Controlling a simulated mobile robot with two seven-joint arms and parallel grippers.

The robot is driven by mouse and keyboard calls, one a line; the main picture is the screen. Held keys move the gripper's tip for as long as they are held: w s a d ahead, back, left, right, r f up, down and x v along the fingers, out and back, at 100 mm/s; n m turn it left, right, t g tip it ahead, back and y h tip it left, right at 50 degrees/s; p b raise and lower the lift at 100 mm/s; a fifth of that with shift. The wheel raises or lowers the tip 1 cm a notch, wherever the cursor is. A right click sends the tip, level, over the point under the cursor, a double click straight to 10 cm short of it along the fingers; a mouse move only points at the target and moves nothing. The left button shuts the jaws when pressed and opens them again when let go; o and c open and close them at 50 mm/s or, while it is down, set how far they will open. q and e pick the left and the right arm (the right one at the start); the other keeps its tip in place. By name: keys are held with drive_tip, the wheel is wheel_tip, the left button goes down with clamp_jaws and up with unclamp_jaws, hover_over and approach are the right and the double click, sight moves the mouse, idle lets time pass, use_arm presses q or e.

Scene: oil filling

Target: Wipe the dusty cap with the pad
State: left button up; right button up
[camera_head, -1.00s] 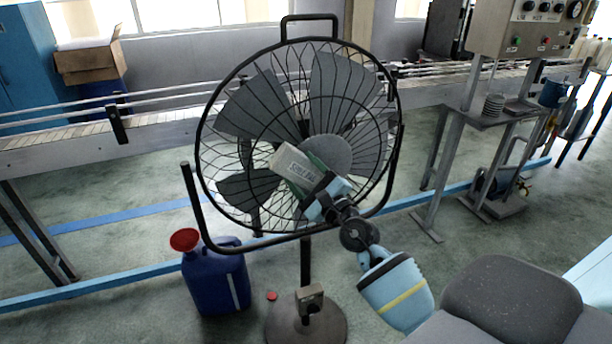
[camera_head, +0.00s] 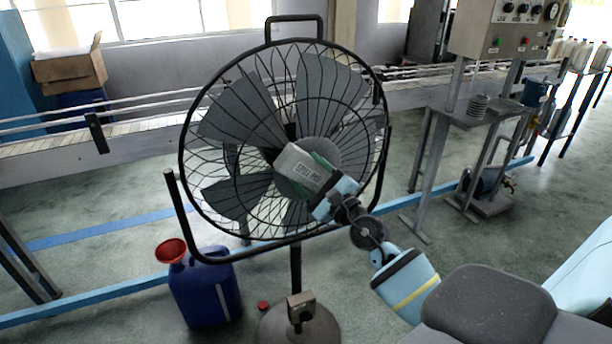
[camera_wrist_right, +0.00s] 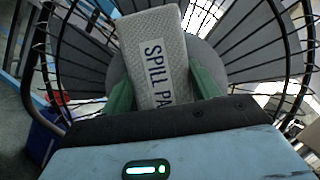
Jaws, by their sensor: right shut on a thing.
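My right gripper (camera_head: 330,195) is shut on a pale grey pad labelled "SPILL PAD" (camera_head: 303,171). The pad also shows in the right wrist view (camera_wrist_right: 158,55), upright between the green fingers. The grey round cap (camera_head: 325,150) is at the middle of the large black-caged fan (camera_head: 283,140). In the right wrist view the cap (camera_wrist_right: 203,60) is behind the pad. I cannot tell whether pad and cap touch. My left gripper is not in view.
A blue canister (camera_head: 207,292) with a red funnel (camera_head: 171,250) stands left of the fan's round base (camera_head: 275,328). A small red lid (camera_head: 263,305) lies on the floor. A conveyor (camera_head: 60,160) runs behind; a metal stand (camera_head: 470,120) with a control box is at right.

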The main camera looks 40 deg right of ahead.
sight(324, 170)
drive_tip(key=shift+s+d+f+b, duration=0.15)
drive_tip(key=shift+d+b, duration=0.15)
drive_tip(key=shift+d, duration=0.4)
drive_tip(key=shift+s+d+f+b, duration=0.15)
drive_tip(key=shift+d+b, duration=0.1)
drive_tip(key=shift+d, duration=0.4)
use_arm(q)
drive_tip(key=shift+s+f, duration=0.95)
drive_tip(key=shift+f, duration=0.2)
use_arm(e)
drive_tip(key=shift+s+d+r, duration=0.15)
drive_tip(key=shift+d+r, duration=0.1)
drive_tip(key=shift+d, duration=0.2)
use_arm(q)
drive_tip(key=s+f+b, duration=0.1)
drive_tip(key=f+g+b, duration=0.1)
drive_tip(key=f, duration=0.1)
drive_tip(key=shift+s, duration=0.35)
use_arm(e)
drive_tip(key=d, duration=0.2)
drive_tip(key=s+d, duration=0.1)
drive_tip(key=shift+d, duration=0.35)
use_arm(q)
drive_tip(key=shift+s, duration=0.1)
